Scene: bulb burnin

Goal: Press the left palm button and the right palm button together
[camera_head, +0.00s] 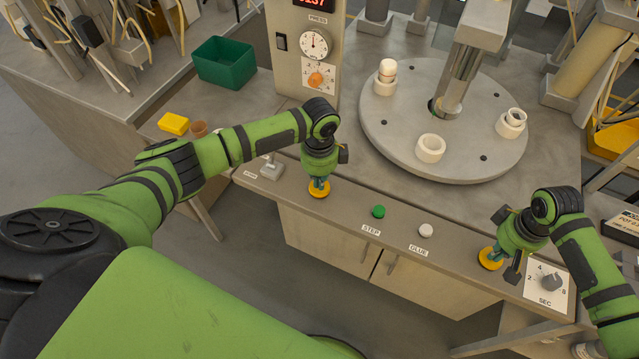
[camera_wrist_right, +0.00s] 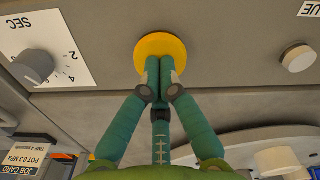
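The left palm button (camera_head: 318,193) is a yellow disc on the front ledge of the press bench. My left gripper (camera_head: 319,183) points down at it, with its teal fingertips together and at or just above the disc. The right palm button (camera_head: 487,262) is a matching yellow disc further right on the ledge. My right gripper (camera_head: 494,254) points down over it. In the right wrist view, its closed fingers (camera_wrist_right: 160,66) reach the yellow disc (camera_wrist_right: 158,45) and overlap its edge. Neither view shows clearly whether the buttons are pressed in. Both grippers hold nothing.
Between the palm buttons are a green STEP button (camera_head: 378,211) and a white GLUE button (camera_head: 425,230). A SEC dial (camera_head: 551,282) is right of the right button. The round table (camera_head: 400,130) with white parts and the press column (camera_head: 308,60) stand behind.

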